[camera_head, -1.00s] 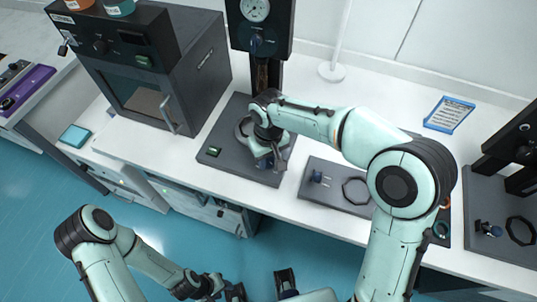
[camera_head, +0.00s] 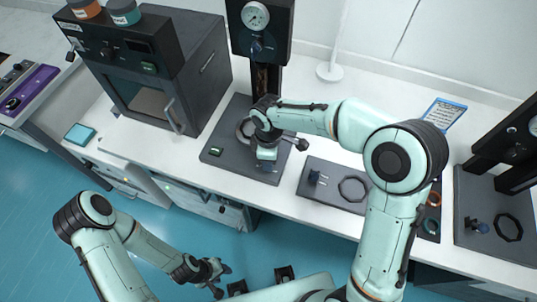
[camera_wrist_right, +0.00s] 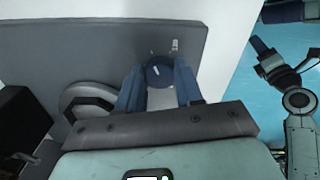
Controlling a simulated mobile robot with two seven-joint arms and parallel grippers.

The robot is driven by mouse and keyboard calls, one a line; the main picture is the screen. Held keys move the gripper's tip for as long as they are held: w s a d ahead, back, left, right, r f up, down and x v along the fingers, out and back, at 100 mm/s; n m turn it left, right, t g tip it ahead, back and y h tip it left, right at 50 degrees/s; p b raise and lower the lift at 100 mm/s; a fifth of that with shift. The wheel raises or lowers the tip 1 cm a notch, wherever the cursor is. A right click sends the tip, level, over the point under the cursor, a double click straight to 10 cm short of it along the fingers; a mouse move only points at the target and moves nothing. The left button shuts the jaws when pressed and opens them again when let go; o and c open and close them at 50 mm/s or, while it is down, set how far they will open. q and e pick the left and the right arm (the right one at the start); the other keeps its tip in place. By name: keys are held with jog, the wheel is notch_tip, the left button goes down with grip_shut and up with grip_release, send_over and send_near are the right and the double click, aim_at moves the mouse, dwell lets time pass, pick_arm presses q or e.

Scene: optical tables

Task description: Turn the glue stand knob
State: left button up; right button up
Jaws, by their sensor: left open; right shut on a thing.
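The glue stand (camera_head: 258,58) is a dark column with a round dial, rising from a grey base plate (camera_head: 222,140) with a ring on it. My right gripper (camera_head: 267,160) is low over the front of this plate. In the right wrist view its blue fingers (camera_wrist_right: 160,80) are shut around a dark blue round knob (camera_wrist_right: 159,70) at the plate's front part. In the head view my right wrist largely hides the knob. My left gripper (camera_head: 222,280) is open and empty over the floor, in front of the bench.
A dark oven-like box (camera_head: 165,70) stands left of the stand. A second plate (camera_head: 330,190) with a blue knob and a ring lies to the right, below my right arm. Another similar stand (camera_head: 505,150) is at the far right. A white pole foot (camera_head: 330,71) is behind.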

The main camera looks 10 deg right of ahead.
jog(key=n+p, duration=0.1)
jog(key=n, duration=0.3)
jog(key=shift+w+r+n+p, duration=0.1)
jog(key=shift+r+n+p, duration=0.1)
jog(key=shift+n+p, duration=0.15)
jog(key=n+p, duration=0.1)
jog(key=n, duration=0.2)
jog(key=shift+n+p, duration=0.3)
jog(key=shift+n, duration=0.05)
jog(key=shift+w+n+p, duration=0.1)
jog(key=shift+n+p, duration=0.3)
jog(key=shift+n, duration=0.8)
pick_arm(q)
jog(key=w+r, duration=0.6)
jog(key=shift+r+t, duration=0.2)
jog(key=shift+t, duration=0.2)
pick_arm(e)
jog(key=shift+f+n, duration=0.1)
jog(key=shift+n, duration=1)
pick_arm(q)
jog(key=shift+w, duration=0.1)
pick_arm(e)
jog(key=o, duration=1)
jog(key=shift+o, duration=0.2)
notch_tip(320, 180, up, 13)
jog(key=shift+r, duration=0.2)
